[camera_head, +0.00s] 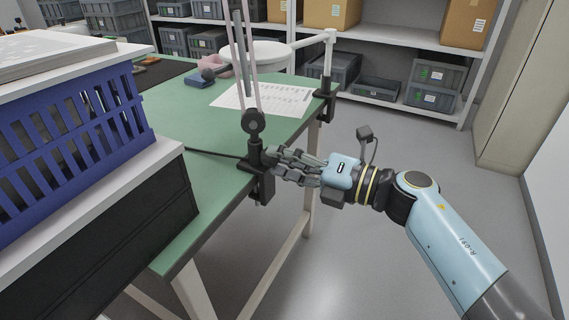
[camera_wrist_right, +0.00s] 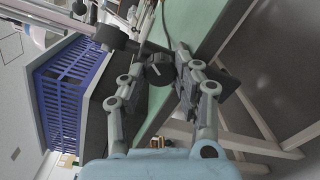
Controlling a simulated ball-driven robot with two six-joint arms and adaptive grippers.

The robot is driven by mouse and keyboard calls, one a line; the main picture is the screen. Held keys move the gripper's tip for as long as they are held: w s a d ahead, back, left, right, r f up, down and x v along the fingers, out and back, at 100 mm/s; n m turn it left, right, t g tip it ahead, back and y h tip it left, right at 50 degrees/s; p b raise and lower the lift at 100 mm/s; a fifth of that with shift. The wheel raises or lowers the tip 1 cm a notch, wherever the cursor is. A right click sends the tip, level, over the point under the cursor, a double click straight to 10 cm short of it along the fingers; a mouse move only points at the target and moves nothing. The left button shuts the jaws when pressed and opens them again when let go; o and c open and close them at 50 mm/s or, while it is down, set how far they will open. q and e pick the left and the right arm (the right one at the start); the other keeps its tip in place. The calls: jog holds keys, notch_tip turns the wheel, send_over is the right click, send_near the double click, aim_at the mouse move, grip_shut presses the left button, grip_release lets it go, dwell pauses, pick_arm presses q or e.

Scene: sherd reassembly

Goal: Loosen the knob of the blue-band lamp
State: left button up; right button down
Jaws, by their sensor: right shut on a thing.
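A lamp with thin twin arms (camera_head: 250,62) stands at the near edge of the green table, held by a black clamp (camera_head: 264,188). I cannot make out a blue band on it. My right gripper (camera_head: 272,163) reaches in from the right at the clamp, level with the table edge. In the wrist view, my right gripper (camera_wrist_right: 168,68) has its fingers on both sides of a round dark knob (camera_wrist_right: 157,72) with a pale line on its face, shut on it. The fingers partly hide the knob. My left gripper is not in view.
A white lamp arm (camera_head: 328,60) stands on a second clamp (camera_head: 324,105) at the far table corner. A printed sheet (camera_head: 275,97) lies on the green table (camera_head: 225,180). The floor right of the table is clear.

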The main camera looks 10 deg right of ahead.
jog(key=n+b, duration=0.1)
jog(key=n, duration=0.1)
jog(key=n+b, duration=0.2)
jog(key=n, duration=0.1)
jog(key=shift+s+f+n, duration=0.1)
jog(key=shift+f+n, duration=0.1)
jog(key=shift+n, duration=0.1)
jog(key=shift+n+b, duration=0.3)
jog(key=shift+n, duration=0.4)
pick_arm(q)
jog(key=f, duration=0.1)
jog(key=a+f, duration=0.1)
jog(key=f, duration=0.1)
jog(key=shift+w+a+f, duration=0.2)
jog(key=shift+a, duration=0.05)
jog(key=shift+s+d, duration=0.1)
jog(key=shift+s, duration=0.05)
